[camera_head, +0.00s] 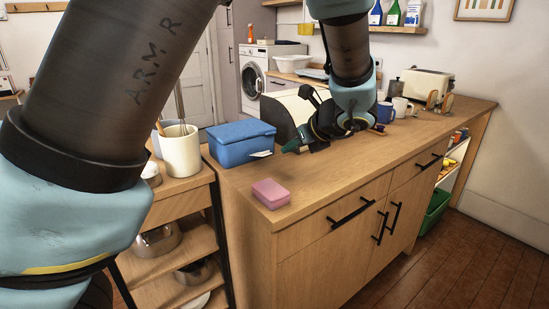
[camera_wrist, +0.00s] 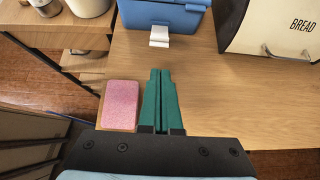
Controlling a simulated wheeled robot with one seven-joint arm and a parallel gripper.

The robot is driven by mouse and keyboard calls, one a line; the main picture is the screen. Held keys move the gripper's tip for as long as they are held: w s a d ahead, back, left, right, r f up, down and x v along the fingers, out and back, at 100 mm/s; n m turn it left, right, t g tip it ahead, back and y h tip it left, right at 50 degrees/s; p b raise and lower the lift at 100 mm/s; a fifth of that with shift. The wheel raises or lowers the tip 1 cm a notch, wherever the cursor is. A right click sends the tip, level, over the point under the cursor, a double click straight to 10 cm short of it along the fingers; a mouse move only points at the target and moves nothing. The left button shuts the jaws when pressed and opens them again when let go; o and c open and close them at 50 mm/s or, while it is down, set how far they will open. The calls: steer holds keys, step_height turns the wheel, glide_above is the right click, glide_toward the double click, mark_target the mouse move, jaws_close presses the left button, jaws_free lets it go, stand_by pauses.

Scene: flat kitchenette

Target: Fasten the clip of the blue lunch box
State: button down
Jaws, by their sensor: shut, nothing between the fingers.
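The blue lunch box (camera_head: 240,140) stands on the wooden counter with its lid down. Its front also shows at the top of the wrist view (camera_wrist: 180,16). A white clip (camera_wrist: 159,36) sticks outward from its front; in the head view the clip (camera_head: 262,154) shows as a small pale flap. My gripper (camera_head: 286,149) is to the right of the lunch box in the head view. In the wrist view its green fingers (camera_wrist: 159,72) are together and empty. Their tips point at the clip, with a gap between.
A bread bin (camera_wrist: 268,28) stands right of the lunch box. A white utensil pot (camera_head: 181,151) stands left. Bare counter (camera_head: 335,170) lies in front.

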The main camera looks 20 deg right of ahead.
mark_target(265, 153)
steer(key=p+x, duration=0.1)
steer(key=x, duration=0.9)
steer(key=shift+p, duration=0.35)
steer(key=shift+w+r+p, duration=0.2)
steer(key=shift+r+p, duration=0.1)
steer(key=shift+r, duration=0.15)
steer(key=shift+w+a+r+p, duration=0.1)
steer(key=shift+w+r+p, duration=0.1)
steer(key=shift+r+p, duration=0.3)
steer(key=shift+w+a+r+p, duration=0.1)
steer(key=shift+w+r+p, duration=0.2)
steer(key=shift+r, duration=0.25)
steer(key=shift+w+r+p, duration=0.25)
steer(key=shift+w+r, duration=0.05)
steer(key=shift+r, duration=0.25)
steer(key=shift+w+a+r+p, duration=0.15)
steer(key=shift+w+r+p, duration=0.2)
steer(key=shift+w+r, duration=0.3)
steer(key=shift+w+a+r+p, duration=0.15)
steer(key=shift+w+r+p, duration=0.25)
steer(key=shift+w, duration=0.45)
steer(key=shift+s, duration=0.1)
steer(key=shift+r, duration=0.1)
steer(key=shift+r+p, duration=0.55)
steer(key=shift+r, duration=0.15)
